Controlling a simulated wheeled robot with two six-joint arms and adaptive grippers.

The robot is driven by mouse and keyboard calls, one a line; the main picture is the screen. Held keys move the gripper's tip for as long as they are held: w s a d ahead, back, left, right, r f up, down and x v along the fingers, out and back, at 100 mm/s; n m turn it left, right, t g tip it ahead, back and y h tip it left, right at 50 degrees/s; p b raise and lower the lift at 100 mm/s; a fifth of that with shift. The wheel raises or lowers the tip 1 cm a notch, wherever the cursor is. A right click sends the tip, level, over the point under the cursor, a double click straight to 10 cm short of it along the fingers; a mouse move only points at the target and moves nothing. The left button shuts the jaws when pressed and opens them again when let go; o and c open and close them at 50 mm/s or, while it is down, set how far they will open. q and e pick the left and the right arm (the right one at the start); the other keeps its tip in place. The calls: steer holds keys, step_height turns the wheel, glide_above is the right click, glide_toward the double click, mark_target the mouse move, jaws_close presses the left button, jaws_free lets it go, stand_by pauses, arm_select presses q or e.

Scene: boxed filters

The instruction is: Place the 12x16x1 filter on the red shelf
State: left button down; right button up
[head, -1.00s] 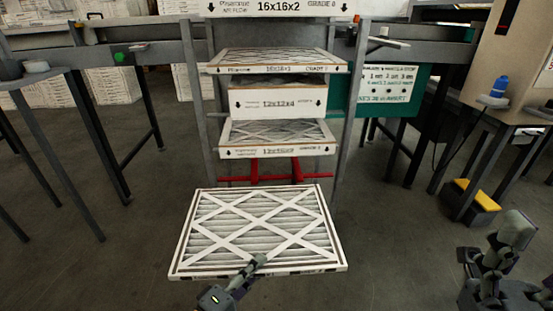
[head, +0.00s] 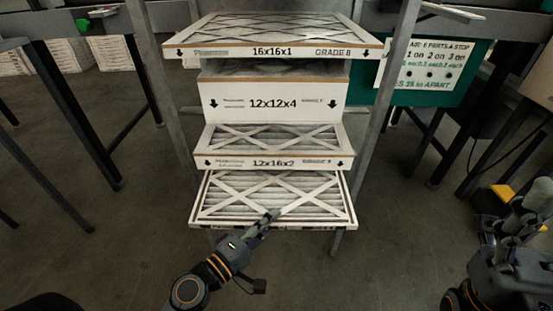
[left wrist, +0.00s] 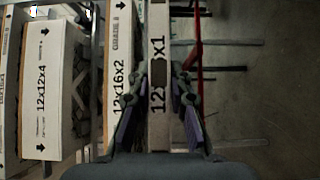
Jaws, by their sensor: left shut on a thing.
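The held filter (head: 272,208) is flat and white-framed with crossed strips over pleats. It shows just below the 12x16x2 filter in the head view, its far part hidden under it. My left gripper (head: 266,222) is shut on its near edge. In the left wrist view, the fingers (left wrist: 164,95) clasp the filter (left wrist: 158,45) edge, and its label reads "12" and "x1" with the middle covered. The red shelf shows only as a red bar (left wrist: 197,42) beside the filter; the head view hides it. My right gripper (head: 522,208) is at the far right, away from the rack; its jaw state is unclear.
The rack holds a 16x16x1 filter (head: 272,51), a 12x12x4 box (head: 270,102) and a 12x16x2 filter (head: 272,162) above the held one. Grey rack posts (head: 388,100) stand at both sides. A green sign (head: 440,72) is behind right. The floor in front is clear.

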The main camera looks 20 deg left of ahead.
mark_target(270, 193)
arm_select(q)
steer(key=w, duration=0.2)
steer(key=w+a, duration=0.1)
steer(key=w, duration=0.2)
steer(key=w+a+p, duration=0.1)
steer(key=w, duration=0.1)
steer(key=shift+w+a+r, duration=0.15)
steer(key=shift+w+r, duration=0.05)
steer(key=shift+w, duration=0.15)
steer(key=w, duration=0.2)
steer(key=w+a, duration=0.1)
steer(key=w, duration=0.2)
steer(key=w+a+b, duration=0.1)
steer(key=w, duration=0.2)
steer(key=shift+w+a+f, duration=0.2)
steer(key=shift+w+a, duration=0.05)
steer(key=shift+w+a+b, duration=0.2)
steer(key=shift+w+b, duration=0.1)
steer(key=shift+w, duration=0.45)
steer(key=f+b, duration=0.2)
steer(key=shift+w+f, duration=0.25)
steer(key=shift+f, duration=0.35)
step_height(270, 193, down, 4)
steer(key=b, duration=0.3)
steer(key=shift+w+a+b, duration=0.1)
steer(key=shift+w+b, duration=0.05)
steer(key=shift+b, duration=0.25)
